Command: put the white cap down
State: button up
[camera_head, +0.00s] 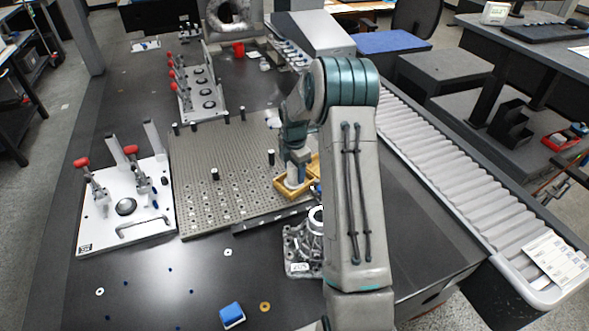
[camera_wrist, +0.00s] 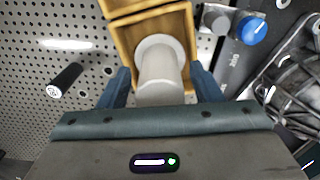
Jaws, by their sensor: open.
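The white cap (camera_wrist: 160,68), a pale cylinder with a wider round flange, sits in one compartment of a wooden tray (camera_wrist: 122,40) in the wrist view. My gripper (camera_wrist: 160,82) is open, one dark finger on each side of the cap, with small gaps visible beside it. In the head view my gripper (camera_head: 294,181) points down into the wooden tray (camera_head: 309,186), at the right side of the perforated plate. The cap is mostly hidden there by my gripper and arm.
A black cylinder (camera_wrist: 65,80) stands on the perforated plate (camera_head: 225,160) left of the tray. A blue-topped knob (camera_wrist: 252,30) and a grey metal casting (camera_wrist: 292,85) are close on the right. A white clamp fixture (camera_head: 125,215) stands farther left.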

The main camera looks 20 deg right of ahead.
notch_tip(320, 180, up, 12)
jog(key=p, duration=0.8)
jog(key=shift+r, duration=0.15)
jog(key=s+a+r+m+t, duration=0.1)
jog(key=s+a+r+m, duration=0.35)
jog(key=s+r, duration=0.25)
jog(key=s+a+r+m, duration=0.3)
jog(key=s+r+m, duration=0.2)
jog(key=s+r, duration=0.25)
jog(key=s+a+r+m+t, duration=0.1)
jog(key=s+a+m, duration=0.1)
jog(key=s+m, duration=0.3)
jog(key=s+a+r+m+t, duration=0.1)
jog(key=s+a+m, duration=0.2)
jog(key=s, duration=0.9)
jog(key=m, duration=0.2)
jog(key=shift+s+r+m, duration=0.2)
jog(key=shift+s+m, duration=0.1)
jog(key=shift+m, duration=0.05)
